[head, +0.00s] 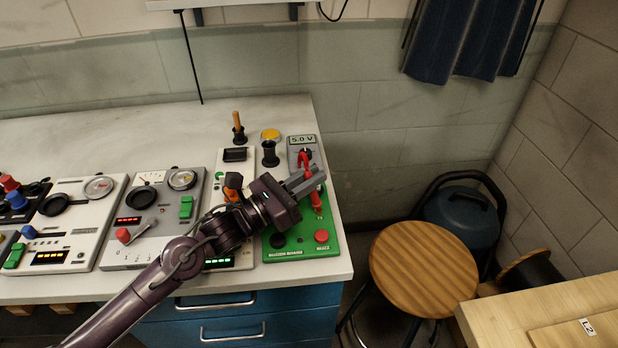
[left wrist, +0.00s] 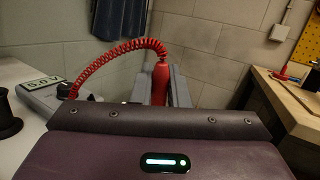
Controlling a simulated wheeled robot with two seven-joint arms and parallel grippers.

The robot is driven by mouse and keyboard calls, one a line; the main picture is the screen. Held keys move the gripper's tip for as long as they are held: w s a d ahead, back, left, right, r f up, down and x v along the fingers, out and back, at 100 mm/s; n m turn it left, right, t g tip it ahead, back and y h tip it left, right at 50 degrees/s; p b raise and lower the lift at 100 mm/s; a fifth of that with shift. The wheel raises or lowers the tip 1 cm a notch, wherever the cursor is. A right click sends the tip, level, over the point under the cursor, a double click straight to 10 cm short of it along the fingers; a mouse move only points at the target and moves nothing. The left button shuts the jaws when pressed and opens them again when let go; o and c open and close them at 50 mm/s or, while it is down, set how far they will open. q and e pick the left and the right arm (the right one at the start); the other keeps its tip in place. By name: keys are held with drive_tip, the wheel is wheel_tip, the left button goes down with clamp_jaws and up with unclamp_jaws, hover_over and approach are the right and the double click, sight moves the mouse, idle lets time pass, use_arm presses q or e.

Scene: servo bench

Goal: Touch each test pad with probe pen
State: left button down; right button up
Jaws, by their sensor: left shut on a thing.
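My left gripper (head: 312,182) is shut on the red probe pen (head: 316,202), above the right part of the green board (head: 300,248). The pen also shows upright between the fingers in the left wrist view (left wrist: 160,84). A red coiled cord (left wrist: 112,52) runs from the pen's top to the grey meter, whose display (head: 301,140) reads 5.0 V. The pen's tip and its contact with the board cannot be made out. My gripper and forearm cover much of the board, and I cannot make out the test pads. My right gripper is not in view.
A black knob (head: 277,240) and a red button (head: 321,236) sit at the board's front. Other panels with switches and dials (head: 150,215) line the bench to the left. A round wooden stool (head: 423,268) stands right of the bench.

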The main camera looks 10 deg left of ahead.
use_arm(q)
drive_tip(key=shift+f+b, duration=0.15)
drive_tip(key=shift+b, duration=0.15)
idle(1.4)
drive_tip(key=shift+r+p, duration=1.6)
drive_tip(key=shift+r, duration=2.05)
